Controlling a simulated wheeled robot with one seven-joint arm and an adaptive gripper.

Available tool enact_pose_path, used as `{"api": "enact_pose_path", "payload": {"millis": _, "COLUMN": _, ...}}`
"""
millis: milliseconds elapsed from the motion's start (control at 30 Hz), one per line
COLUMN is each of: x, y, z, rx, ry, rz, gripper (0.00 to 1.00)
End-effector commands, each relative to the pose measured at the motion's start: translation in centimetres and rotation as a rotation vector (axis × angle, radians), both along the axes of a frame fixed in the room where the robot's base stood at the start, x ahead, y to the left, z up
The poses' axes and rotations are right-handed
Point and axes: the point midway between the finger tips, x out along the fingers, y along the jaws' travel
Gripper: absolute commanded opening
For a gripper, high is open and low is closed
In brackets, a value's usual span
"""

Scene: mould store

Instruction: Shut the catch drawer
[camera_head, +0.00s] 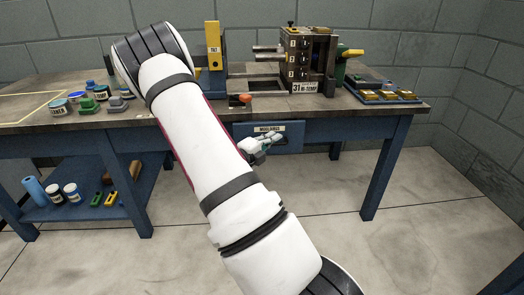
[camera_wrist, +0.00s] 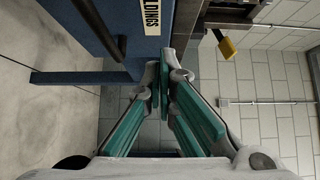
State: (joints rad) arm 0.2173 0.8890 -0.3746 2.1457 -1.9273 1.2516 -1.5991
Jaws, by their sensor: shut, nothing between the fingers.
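The catch drawer (camera_head: 289,136) is under the front edge of the bench, with a blue front and a white "MOULDINGS" label. Its blue front also shows at the top left in the wrist view (camera_wrist: 118,18), with part of the label. I cannot tell how far it stands out from the bench. My gripper (camera_head: 264,143) is in front of the drawer's left and middle part. In the wrist view its fingers (camera_wrist: 164,88) are shut and empty, with the tips beside the blue front. I cannot tell whether they touch it. My arm hides the drawer's left surroundings.
The bench top (camera_head: 215,111) carries a black moulding machine (camera_head: 308,62), a yellow-faced post (camera_head: 213,45) and a blue tray (camera_head: 388,97) at right. Small pots (camera_head: 76,98) stand at left. A lower shelf (camera_head: 95,211) holds more items. The floor at right is clear.

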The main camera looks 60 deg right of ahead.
Motion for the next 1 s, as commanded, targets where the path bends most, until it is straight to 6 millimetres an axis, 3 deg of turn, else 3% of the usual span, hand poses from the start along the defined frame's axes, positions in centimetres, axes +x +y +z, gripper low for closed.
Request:
{"api": "enact_pose_path", "payload": {"millis": 100, "x": 1.0, "y": -1.6, "z": -0.2, "rx": -0.002, "ry": -0.004, "rz": 0.0, "gripper": 0.0}}
{"api": "enact_pose_path", "payload": {"millis": 300, "x": 2.3, "y": -3.1, "z": -0.1, "rx": 0.0, "ry": -0.002, "rz": 0.0, "gripper": 0.0}}
{"api": "enact_pose_path", "payload": {"millis": 767, "x": 2.6, "y": -3.4, "z": 0.0, "rx": 0.0, "ry": 0.0, "rz": 0.0, "gripper": 0.0}}
{"api": "enact_pose_path", "payload": {"millis": 1000, "x": 3.8, "y": -4.8, "z": 0.3, "rx": -0.001, "ry": 0.001, "rz": 0.0, "gripper": 0.0}}
